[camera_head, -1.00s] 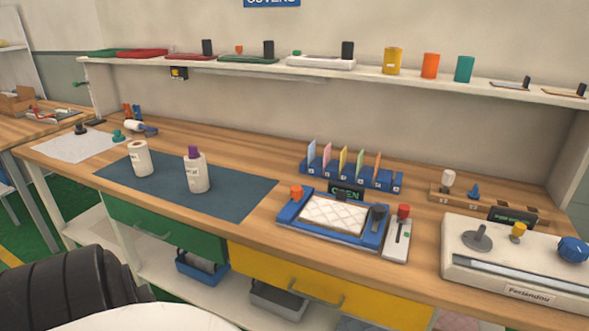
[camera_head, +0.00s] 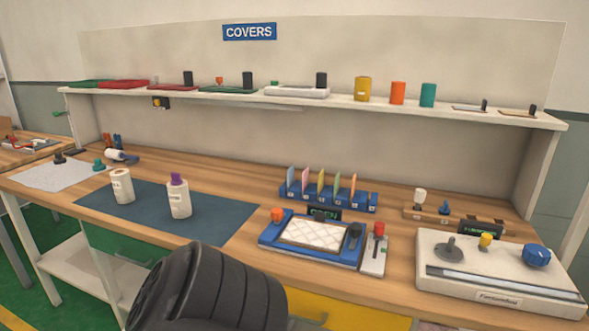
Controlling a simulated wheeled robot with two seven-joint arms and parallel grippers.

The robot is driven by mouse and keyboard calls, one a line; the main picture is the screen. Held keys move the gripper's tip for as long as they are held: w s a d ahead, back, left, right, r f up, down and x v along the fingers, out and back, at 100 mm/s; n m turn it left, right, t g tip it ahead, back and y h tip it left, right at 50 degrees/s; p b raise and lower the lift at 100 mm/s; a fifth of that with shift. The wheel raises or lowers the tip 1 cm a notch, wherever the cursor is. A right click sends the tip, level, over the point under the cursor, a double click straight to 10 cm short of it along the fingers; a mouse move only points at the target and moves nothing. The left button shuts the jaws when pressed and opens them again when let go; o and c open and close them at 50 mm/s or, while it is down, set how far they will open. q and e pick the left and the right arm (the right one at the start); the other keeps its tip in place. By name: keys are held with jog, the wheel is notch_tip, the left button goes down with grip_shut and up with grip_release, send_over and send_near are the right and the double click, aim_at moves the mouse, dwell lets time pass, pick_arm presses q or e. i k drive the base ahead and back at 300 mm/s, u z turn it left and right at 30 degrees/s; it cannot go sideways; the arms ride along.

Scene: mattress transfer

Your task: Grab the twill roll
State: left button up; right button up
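Two off-white rolls stand upright on the dark blue mat (camera_head: 215,213) on the left half of the bench. The left one is a plain white roll (camera_head: 122,187) with a small label. The right one is a white roll (camera_head: 179,200) with a purple top and a label. The labels are too small to read, so I cannot tell which is the twill roll. Neither gripper is in view. A black ribbed part of my own body fills the bottom, in front of the bench's front edge.
To the right are a blue-framed tray (camera_head: 268,246) with a quilted white pad, a blue rack (camera_head: 330,199) of coloured cards and a white machine (camera_head: 500,274) with a blue knob. A shelf (camera_head: 340,101) above holds coloured cylinders and trays. White paper (camera_head: 50,176) lies at left.

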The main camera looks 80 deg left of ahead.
aim_at(120, 179)
jog(key=z, duration=0.05)
jog(key=i, duration=0.85)
jog(key=u, duration=4.65)
jog(key=k, duration=0.65)
jog(key=u, duration=1)
jog(key=i, duration=1.85)
jog(key=z, duration=0.65)
jog(key=i, duration=1.3)
jog(key=z, duration=1.25)
